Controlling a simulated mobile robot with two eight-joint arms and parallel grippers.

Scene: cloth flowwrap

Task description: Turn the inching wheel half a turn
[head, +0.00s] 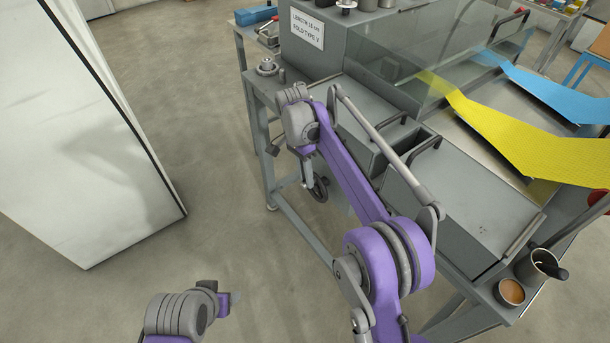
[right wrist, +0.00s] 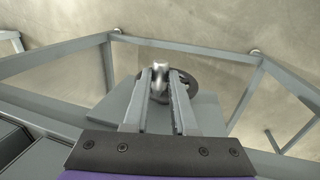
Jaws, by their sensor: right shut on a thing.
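The inching wheel (head: 320,190) is a small dark handwheel low on the near side of the grey machine in the head view. In the right wrist view, its dark rim (right wrist: 186,84) shows behind the fingers, with a pale metal handle (right wrist: 160,72) at the fingertips. My right gripper (head: 308,184) reaches down beside the wheel. In the right wrist view, the right gripper's two fingers (right wrist: 160,88) are shut on the wheel's handle. Part of the wheel is hidden by the fingers. My left gripper (head: 233,298) is at the bottom left, away from the machine; its jaws are unclear.
The grey machine (head: 480,215) fills the right, with yellow cloth (head: 500,125) and blue cloth (head: 550,95) on it. Frame legs and rails (head: 300,222) surround the wheel. A tall white cabinet (head: 75,130) stands left. The floor between is clear.

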